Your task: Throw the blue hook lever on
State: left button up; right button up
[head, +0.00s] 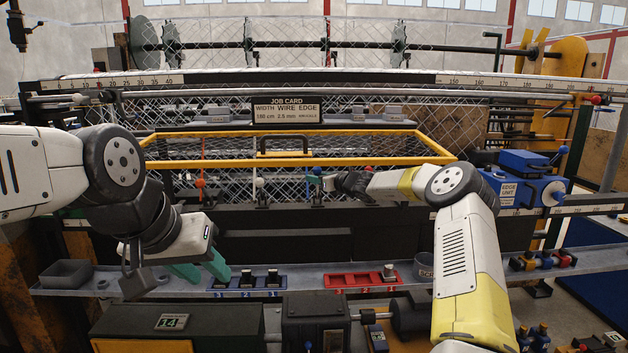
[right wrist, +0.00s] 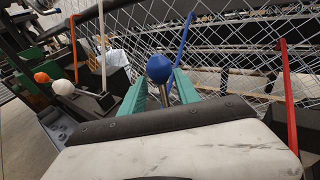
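The blue hook lever has a round blue knob (right wrist: 159,68) on a short metal stem, central in the right wrist view. A blue bar (right wrist: 186,32) rises behind it against the mesh. My right gripper (right wrist: 160,88) has its green fingers apart, one on each side of the stem and knob. I cannot tell whether either finger touches the knob. In the head view my right gripper (head: 318,180) is at the lever row, and the knob is hard to make out there. My left gripper (head: 202,271) hangs open and empty over the grey shelf at left.
An orange knob (right wrist: 41,77) and a white knob (right wrist: 63,88) stand left of the blue one. A red bar (right wrist: 288,95) stands at its right. A yellow frame (head: 420,138) spans the mesh above. A red tray (head: 345,281) lies on the shelf.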

jog(key=shift+f, duration=0.15)
jog(key=shift+s+d, duration=0.15)
jog(key=shift+s, duration=0.05)
jog(key=v, duration=0.7)
jog(key=shift+s, duration=0.2)
jog(key=shift+d, duration=0.1)
